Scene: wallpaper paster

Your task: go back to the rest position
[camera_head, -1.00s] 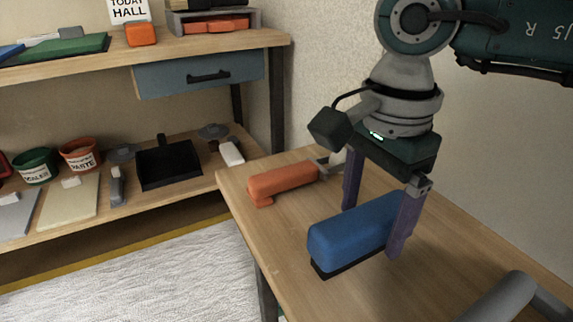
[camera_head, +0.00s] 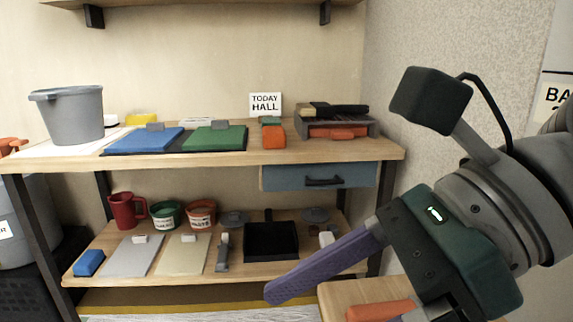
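My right gripper (camera_head: 330,266) reaches in from the right, above the corner of the near table. One purple finger shows, set at the outer end of the palm and pointing left and down. No object shows against the visible finger, and the gripper looks open. My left gripper is not in view.
An orange-handled tool (camera_head: 380,310) lies on the near wooden table (camera_head: 345,292), under my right gripper. Behind stands a shelf unit (camera_head: 330,151) with a grey bucket (camera_head: 73,114), a blue drawer (camera_head: 320,177), a black dustpan (camera_head: 271,242) and several pots.

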